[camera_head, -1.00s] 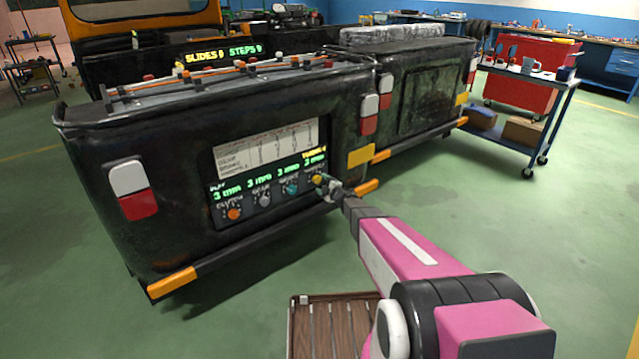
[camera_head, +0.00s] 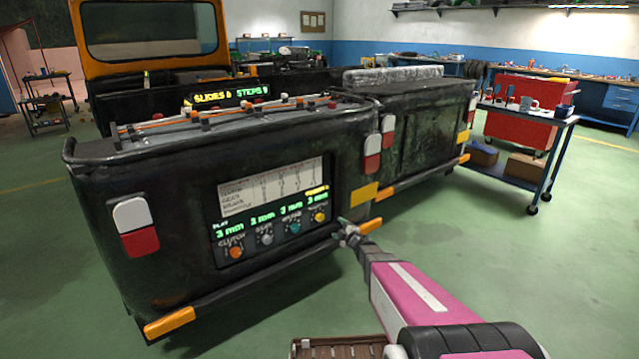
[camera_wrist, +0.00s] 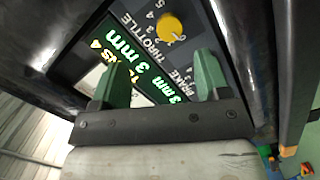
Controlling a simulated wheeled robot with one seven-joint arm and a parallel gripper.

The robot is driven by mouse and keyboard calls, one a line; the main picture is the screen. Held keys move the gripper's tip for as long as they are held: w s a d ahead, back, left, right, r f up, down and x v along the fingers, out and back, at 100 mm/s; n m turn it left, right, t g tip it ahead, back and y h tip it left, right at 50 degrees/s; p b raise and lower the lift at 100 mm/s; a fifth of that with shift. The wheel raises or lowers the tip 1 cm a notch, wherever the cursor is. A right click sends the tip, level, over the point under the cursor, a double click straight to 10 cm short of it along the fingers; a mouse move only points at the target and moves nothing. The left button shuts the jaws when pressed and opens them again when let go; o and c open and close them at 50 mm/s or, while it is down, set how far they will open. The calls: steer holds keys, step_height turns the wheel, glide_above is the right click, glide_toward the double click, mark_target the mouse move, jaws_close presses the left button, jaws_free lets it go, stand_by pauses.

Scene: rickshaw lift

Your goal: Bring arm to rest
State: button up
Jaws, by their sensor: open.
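My gripper (camera_head: 347,229) is at the end of my pink arm, just right of and below the control panel (camera_head: 273,212) on the dark vehicle body. In the wrist view my gripper (camera_wrist: 158,85) has its two green fingers apart, with nothing between them but the panel behind. The yellow throttle knob (camera_wrist: 170,25) is beyond the fingertips, apart from them. In the head view the yellow knob (camera_head: 319,217) is the rightmost of a row with orange (camera_head: 236,252), grey (camera_head: 265,239) and teal (camera_head: 294,228) knobs.
The dark vehicle body (camera_head: 170,200) fills the left and middle, with an orange-tipped bumper bar (camera_head: 230,292) low along it. A slatted wooden piece (camera_head: 340,349) is at the bottom edge. A cart (camera_head: 520,120) stands at the right. Green floor (camera_head: 520,260) is clear at the right.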

steer(key=s+d+r+m+g+h, duration=0.3)
steer(key=s+d+m+g+h, duration=0.2)
steer(key=s+d+m+h, duration=0.65)
steer(key=s+a+r+m+g+y, duration=0.1)
steer(key=s+a+m+g, duration=0.1)
steer(key=s, duration=0.5)
steer(key=s+a+m+g+y, duration=0.1)
steer(key=s+a+m+g, duration=0.1)
steer(key=s+g, duration=0.3)
steer(key=s+a+r+m+g+y, duration=0.1)
steer(key=s+a+m+g, duration=0.1)
steer(key=s, duration=0.7)
steer(key=shift+s+a+r+m+g, duration=0.35)
steer(key=shift+a+m+g, duration=0.1)
steer(key=shift+g, duration=0.25)
